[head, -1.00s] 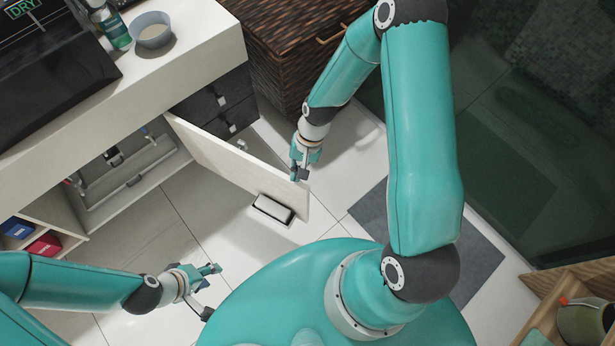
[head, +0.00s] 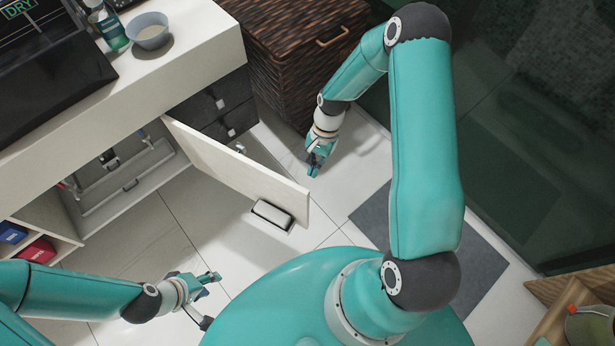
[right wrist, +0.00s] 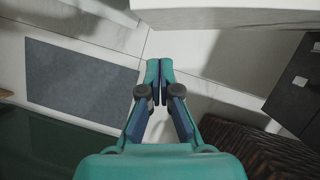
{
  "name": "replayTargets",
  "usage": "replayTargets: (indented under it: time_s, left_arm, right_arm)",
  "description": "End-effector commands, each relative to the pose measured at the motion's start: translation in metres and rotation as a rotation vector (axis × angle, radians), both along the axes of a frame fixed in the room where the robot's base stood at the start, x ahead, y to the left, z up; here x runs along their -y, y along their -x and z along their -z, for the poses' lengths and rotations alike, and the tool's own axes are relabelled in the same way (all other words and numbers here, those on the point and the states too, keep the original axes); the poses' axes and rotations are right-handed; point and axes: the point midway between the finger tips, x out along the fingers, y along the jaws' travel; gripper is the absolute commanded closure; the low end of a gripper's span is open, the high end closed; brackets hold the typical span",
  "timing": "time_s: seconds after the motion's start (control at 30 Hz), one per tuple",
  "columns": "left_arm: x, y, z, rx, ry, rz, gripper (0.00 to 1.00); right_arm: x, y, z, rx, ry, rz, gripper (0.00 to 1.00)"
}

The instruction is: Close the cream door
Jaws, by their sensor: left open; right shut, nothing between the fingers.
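The cream door (head: 240,173) stands swung well open from the white vanity in the head view, its free edge toward my base. My left gripper (head: 211,297) is open and empty over the floor at the lower left.
Dark drawers (head: 225,112) and a wicker hamper (head: 290,55) stand behind the right gripper. A grey mat (head: 475,265) lies at the right. Tiled floor between door and left gripper is clear.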

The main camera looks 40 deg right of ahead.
Motion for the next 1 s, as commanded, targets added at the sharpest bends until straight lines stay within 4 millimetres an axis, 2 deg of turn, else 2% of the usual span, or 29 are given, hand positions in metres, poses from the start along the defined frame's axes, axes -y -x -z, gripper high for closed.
replayTargets:
  time_s: [0.1,0.3,0.67,1.0]
  left_arm:
    - [0.0,0.0,-0.006,0.0,0.0,0.0,0.58]
    - [0.0,0.0,-0.008,0.0,0.0,0.0,0.58]
    - [0.0,0.0,-0.008,0.001,0.0,-0.001,0.58]
    - [0.0,0.0,-0.006,0.0,0.0,0.0,0.58]
  right_arm:
    - [-0.019,0.009,-0.003,-0.002,-0.001,-0.004,1.0]
    - [-0.034,0.015,-0.002,-0.001,-0.001,-0.001,1.0]
    - [-0.033,0.016,-0.001,0.0,0.0,-0.001,1.0]
    - [-0.05,0.015,-0.001,-0.001,-0.001,0.02,1.0]
